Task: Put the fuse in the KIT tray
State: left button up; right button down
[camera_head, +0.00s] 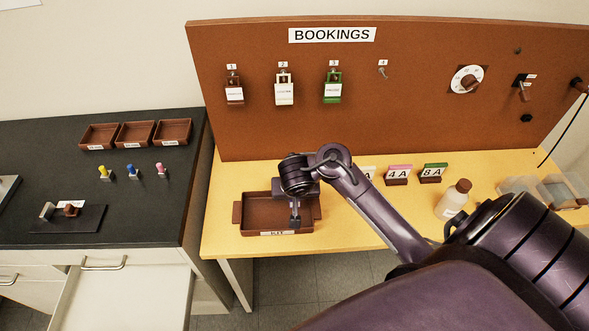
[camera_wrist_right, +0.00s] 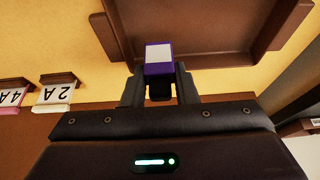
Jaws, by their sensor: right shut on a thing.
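The fuse (camera_wrist_right: 158,57) looks like a small purple block with a pale face in the right wrist view. My right gripper (camera_wrist_right: 160,85) is shut on it, one finger on each side. In the head view my right gripper (camera_head: 295,220) points down over the right part of the brown KIT tray (camera_head: 262,212) and hides part of it. The tray also shows in the right wrist view (camera_wrist_right: 195,20), just beyond the fuse; whether the fuse touches it I cannot tell. The visible tray floor is empty. My left gripper is not in view.
Stands marked 4 A (camera_head: 398,174) and 8 A (camera_head: 433,173) stand right of the tray; a 2 A stand (camera_wrist_right: 55,92) shows in the wrist view. A bottle (camera_head: 454,199) stands further right. The BOOKINGS board (camera_head: 420,120) rises behind. A dark counter with small trays is on the left.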

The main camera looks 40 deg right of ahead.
notch_tip(320, 180, down, 3)
jog(key=shift+f+b, duration=0.2)
jog(key=shift+b, duration=0.85)
jog(key=shift+f, duration=0.35)
jog(key=shift+f, duration=0.15)
jog(key=c, duration=1.1)
grip_release()
jog(key=shift+c, duration=0.2)
